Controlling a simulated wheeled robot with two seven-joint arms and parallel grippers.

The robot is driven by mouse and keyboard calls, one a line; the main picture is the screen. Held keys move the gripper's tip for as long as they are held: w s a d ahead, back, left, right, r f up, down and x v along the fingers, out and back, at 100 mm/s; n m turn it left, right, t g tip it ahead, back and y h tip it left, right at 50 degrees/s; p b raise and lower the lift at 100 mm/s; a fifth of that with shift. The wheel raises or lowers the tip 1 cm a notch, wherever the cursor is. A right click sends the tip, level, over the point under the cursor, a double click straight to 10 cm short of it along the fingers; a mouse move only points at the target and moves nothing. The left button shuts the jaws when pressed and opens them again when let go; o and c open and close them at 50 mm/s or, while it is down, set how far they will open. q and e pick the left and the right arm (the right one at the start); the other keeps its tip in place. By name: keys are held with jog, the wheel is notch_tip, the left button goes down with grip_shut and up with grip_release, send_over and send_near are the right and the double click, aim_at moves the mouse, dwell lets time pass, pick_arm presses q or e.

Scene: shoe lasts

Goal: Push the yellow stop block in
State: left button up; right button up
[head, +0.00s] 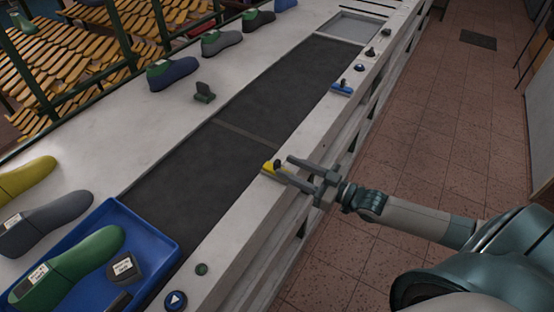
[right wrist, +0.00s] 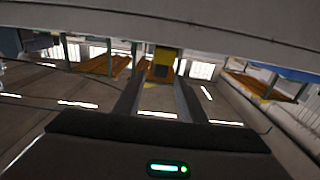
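The yellow stop block (head: 268,166) sits on the pale near-side rail of the conveyor, beside the dark belt. My right gripper (head: 284,167) reaches in from the right, with its fingertips right at the block. Its two fingers are apart. In the right wrist view the yellow block (right wrist: 161,66) shows beyond and between the fingertips (right wrist: 158,84). I cannot tell whether the fingers touch it. My left gripper is not in view.
The dark belt (head: 285,100) runs diagonally behind the rail. A blue block (head: 342,88) and small knobs sit farther along the rail. A blue tray (head: 165,240) holds a green shoe last (head: 75,262). More lasts line the far side.

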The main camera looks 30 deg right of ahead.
aim_at(279, 163)
jog(key=shift+p+x, duration=0.6)
jog(key=shift+x, duration=1.9)
grip_shut()
